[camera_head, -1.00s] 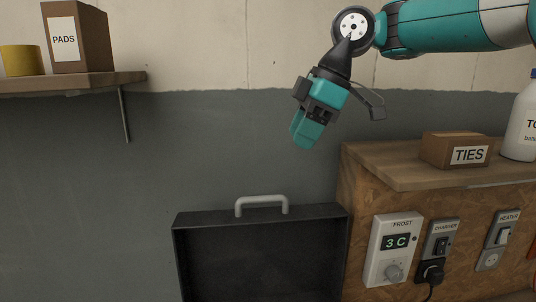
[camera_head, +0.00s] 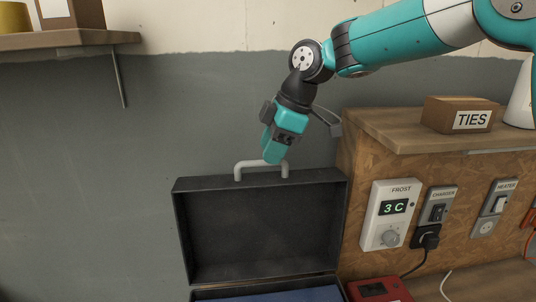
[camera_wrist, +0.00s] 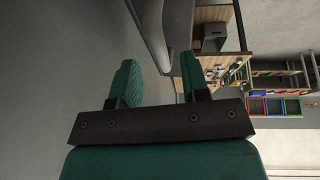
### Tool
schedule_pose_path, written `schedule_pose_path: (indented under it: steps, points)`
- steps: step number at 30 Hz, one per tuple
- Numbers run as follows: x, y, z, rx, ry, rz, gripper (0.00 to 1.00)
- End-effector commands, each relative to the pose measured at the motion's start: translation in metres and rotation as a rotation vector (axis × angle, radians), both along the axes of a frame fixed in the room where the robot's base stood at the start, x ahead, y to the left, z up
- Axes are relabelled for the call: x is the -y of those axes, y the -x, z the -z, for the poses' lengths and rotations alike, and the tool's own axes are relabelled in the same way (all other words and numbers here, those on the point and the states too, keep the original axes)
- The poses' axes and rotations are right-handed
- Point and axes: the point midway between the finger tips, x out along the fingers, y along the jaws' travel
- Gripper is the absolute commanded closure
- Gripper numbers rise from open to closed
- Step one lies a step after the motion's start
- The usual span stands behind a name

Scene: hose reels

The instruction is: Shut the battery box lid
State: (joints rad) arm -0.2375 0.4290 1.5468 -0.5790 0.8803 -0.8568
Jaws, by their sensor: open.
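The battery box lid (camera_head: 262,232) stands raised, its dark hollow inside facing me, with a grey handle (camera_head: 240,172) on its top edge. The blue inside of the box (camera_head: 285,296) shows at the bottom of the head view, below the lid. My gripper (camera_head: 274,158) points down at the handle, by the top edge of the lid. In the head view its fingertips overlap the handle; I cannot tell whether they touch it. In the wrist view the two teal fingers (camera_wrist: 160,82) are apart with nothing between them.
A red device (camera_head: 380,289) sits low beside the box. A shelf (camera_head: 65,39) is at upper left.

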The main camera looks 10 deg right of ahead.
Motion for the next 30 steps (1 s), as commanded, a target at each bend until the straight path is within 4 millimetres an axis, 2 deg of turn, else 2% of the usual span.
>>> schedule_pose_path:
  steps: [6, 15, 17, 21, 30]
  points:
    - [-0.008, -0.002, 0.017, -0.001, 0.0, 0.0, 0.58]
    - [-0.008, -0.002, 0.02, 0.001, 0.0, 0.001, 0.58]
    - [-0.008, -0.002, 0.02, 0.0, 0.0, 0.001, 0.69]
    - [-0.008, -0.002, 0.02, 0.0, -0.001, 0.001, 1.0]
    - [-0.009, -0.002, 0.02, 0.01, -0.001, -0.001, 1.0]
